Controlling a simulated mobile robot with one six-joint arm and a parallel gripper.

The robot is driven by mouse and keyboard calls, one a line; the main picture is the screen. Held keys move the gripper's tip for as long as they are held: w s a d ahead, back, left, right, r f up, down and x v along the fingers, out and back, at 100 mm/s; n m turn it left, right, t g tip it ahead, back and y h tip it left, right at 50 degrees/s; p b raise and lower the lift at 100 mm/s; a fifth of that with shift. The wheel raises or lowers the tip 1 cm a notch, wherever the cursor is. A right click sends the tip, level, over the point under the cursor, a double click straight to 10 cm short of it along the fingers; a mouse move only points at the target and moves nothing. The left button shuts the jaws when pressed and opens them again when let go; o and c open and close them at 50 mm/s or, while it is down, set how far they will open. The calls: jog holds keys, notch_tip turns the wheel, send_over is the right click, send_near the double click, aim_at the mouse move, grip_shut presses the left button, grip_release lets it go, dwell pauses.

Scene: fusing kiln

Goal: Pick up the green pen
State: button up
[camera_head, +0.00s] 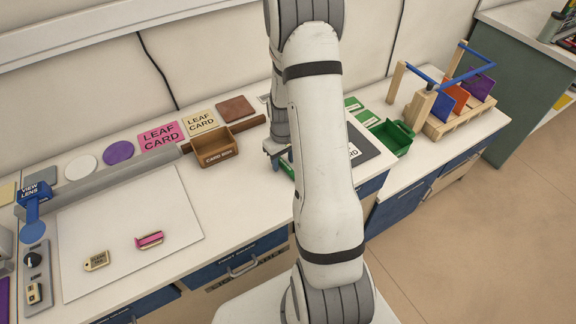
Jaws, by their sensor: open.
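My gripper (277,164) points down over the counter, just right of the brown card box, and is open. Its fingertips are small and partly hidden by my own arm. A green item (288,171) shows just below and beside the fingers, mostly covered by my arm; I cannot tell whether it is the green pen. No green pen can be made out clearly elsewhere. I cannot tell whether the fingers touch the green item.
The card box (218,150) stands close left of my gripper. A green bin (391,137) and a wooden rack with blue bars (466,119) stand to the right. A white board (130,225) holds a pink block (150,240) and a tan tag (97,261).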

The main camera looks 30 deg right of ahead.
grip_shut()
dwell(0.5)
dwell(0.8)
